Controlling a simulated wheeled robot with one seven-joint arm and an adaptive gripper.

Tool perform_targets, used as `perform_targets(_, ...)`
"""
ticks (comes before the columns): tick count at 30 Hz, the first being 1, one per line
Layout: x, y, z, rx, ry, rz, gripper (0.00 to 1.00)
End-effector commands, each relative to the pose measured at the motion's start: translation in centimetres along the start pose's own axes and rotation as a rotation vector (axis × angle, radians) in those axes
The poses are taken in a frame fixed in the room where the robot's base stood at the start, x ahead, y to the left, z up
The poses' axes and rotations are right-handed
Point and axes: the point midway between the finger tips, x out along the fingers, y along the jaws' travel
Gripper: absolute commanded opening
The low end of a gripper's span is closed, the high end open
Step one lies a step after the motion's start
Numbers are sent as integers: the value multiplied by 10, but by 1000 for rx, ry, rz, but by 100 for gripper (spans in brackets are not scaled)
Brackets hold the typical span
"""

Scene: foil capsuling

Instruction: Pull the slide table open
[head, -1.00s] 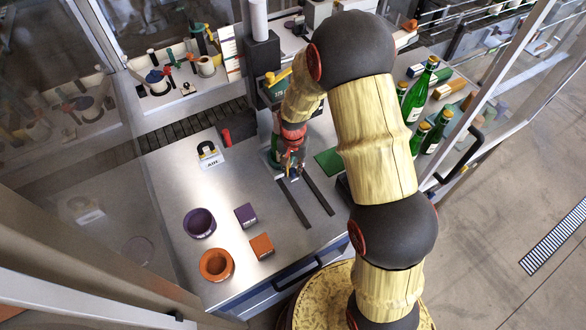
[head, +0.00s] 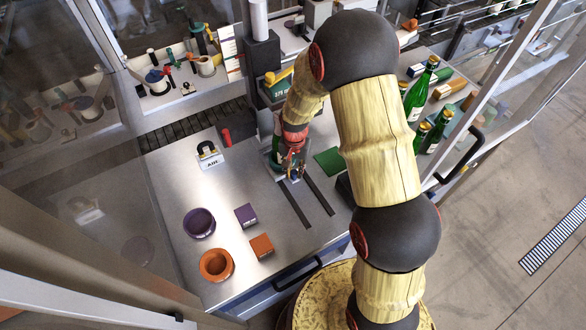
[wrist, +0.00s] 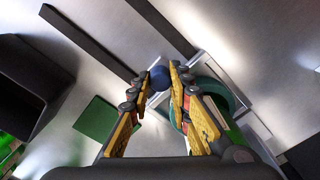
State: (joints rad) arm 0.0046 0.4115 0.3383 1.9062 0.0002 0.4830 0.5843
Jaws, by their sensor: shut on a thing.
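The slide table (head: 271,174) is a small pale metal plate at the upper end of two dark rails (head: 320,196) set in the steel worktop. A green bottle (head: 277,150) stands on it, partly hidden by my arm. In the wrist view, the plate (wrist: 255,125) shows behind the right finger, with a round green shape (wrist: 215,90) on it. My gripper (head: 290,174) is low over the plate's front edge. In the wrist view, my gripper (wrist: 161,84) is shut on a dark blue round knob (wrist: 159,77) held between its fingertips.
A green pad (head: 329,161) lies right of the rails. Purple (head: 199,223) and orange (head: 216,265) rings and purple (head: 246,216) and orange (head: 262,246) boxes are at the front left. A padlock-shaped block (head: 210,156) stands further back. The rails ahead of the plate are clear.

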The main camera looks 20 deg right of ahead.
Motion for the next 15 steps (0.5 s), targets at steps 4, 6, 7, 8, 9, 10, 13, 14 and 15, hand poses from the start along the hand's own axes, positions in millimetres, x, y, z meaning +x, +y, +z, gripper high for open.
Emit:
perform_targets(4,0,15,15,1,-3,2,0)
perform_targets(6,0,23,24,1,-4,3,0)
perform_targets(7,0,27,28,1,-4,3,0)
perform_targets(8,0,30,31,1,-3,2,0)
perform_targets(9,0,36,37,1,-4,3,0)
perform_targets(10,0,40,41,1,-5,3,0)
perform_targets(13,0,54,54,1,-3,2,0)
perform_targets(14,0,58,59,1,-5,3,0)
perform_targets(15,0,63,64,2,-4,2,0)
